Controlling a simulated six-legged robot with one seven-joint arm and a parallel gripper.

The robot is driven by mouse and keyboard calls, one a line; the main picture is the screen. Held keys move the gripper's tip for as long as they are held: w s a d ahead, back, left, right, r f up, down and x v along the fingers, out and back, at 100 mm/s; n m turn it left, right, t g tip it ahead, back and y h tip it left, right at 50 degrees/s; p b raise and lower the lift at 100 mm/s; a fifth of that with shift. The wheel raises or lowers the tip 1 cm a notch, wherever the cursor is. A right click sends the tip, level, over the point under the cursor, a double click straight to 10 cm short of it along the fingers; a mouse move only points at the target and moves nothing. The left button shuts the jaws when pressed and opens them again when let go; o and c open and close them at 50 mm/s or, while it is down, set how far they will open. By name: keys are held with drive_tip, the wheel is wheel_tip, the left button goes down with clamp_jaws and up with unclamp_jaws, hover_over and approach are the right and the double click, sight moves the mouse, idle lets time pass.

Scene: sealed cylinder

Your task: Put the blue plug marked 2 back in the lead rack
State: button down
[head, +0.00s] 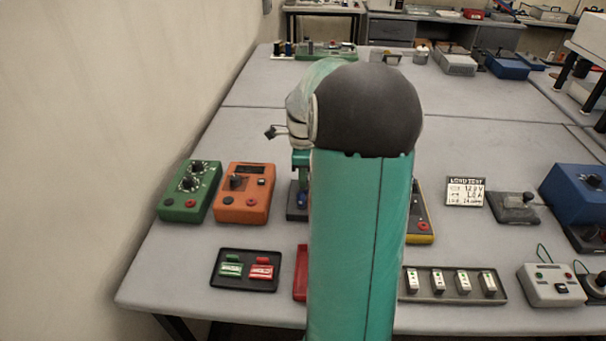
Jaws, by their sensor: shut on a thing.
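My gripper (301,177) shows only in part, as a teal piece pointing down at the left of my own upright arm link, which hides the rest. It is shut, with a small blue thing, seemingly the blue plug (302,200), right at its lower end. No number can be read on it. A dark base (297,215) shows just under the blue thing; whether they touch cannot be told. I cannot pick out the lead rack for sure; a small rack-like strip with dark and blue upright pieces (283,50) stands at the far left of the table.
A green box (189,192) and an orange box (244,193) stand left of my gripper. A black tray (246,270) with green and red pieces lies in front. A tray of several white modules (454,285) lies right of my arm. The table's middle back is clear.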

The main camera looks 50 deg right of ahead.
drive_tip(key=shift+f, duration=0.2)
idle(0.5)
drive_tip(key=c, duration=1.2)
unclamp_jaws()
drive_tip(key=shift+r, duration=0.1)
wheel_tip(320, 180, up, 14)
drive_tip(key=shift+f, duration=0.15)
